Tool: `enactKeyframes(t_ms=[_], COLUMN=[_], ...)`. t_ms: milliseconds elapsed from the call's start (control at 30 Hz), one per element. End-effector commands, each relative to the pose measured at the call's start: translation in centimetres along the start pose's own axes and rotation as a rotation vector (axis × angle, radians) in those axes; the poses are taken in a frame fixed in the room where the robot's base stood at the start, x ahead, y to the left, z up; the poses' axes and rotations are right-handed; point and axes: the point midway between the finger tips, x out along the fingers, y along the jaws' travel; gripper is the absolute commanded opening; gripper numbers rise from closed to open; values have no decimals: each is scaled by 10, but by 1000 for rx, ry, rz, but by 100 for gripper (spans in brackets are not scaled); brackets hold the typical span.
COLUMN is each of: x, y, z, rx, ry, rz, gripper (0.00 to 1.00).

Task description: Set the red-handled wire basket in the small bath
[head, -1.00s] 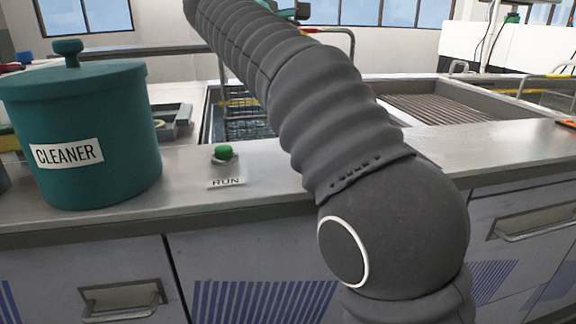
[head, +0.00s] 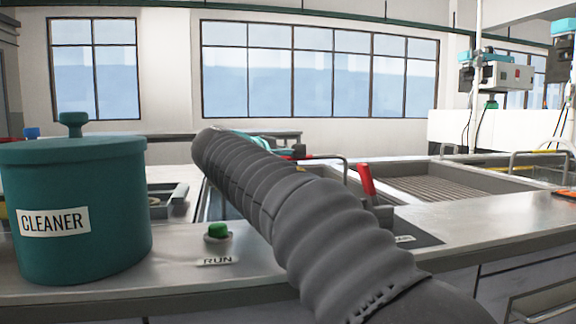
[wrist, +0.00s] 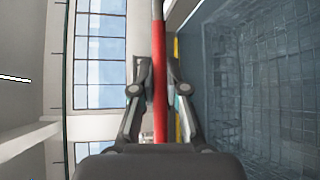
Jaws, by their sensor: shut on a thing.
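My gripper (wrist: 160,78) is shut on the red handle (wrist: 160,62) of the wire basket, its fingers on either side of the grip. In the head view my sleeved arm covers most of the gripper; a bit of red and a bent metal handle bar (head: 335,157) show just past it. The basket's body is hidden there.
A teal CLEANER pot (head: 80,210) stands front left on the steel counter. A green RUN button (head: 216,231) and a red lever (head: 367,180) stand on the counter near my arm. A basin with a ribbed floor (head: 435,188) lies to the right.

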Motion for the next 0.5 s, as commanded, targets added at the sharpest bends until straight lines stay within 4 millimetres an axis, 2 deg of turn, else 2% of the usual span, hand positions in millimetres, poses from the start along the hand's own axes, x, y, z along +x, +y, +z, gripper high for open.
enactKeyframes(t_ms=[200,233,300,500], x=[0,1,1,1], y=[-2,-5,-4,-4], z=[0,-2,-2,-1], rx=[0,-1,-1,-1], ry=[-1,-1,0,0], rz=[-2,-6,-6,-4], gripper=[0,20,38,38])
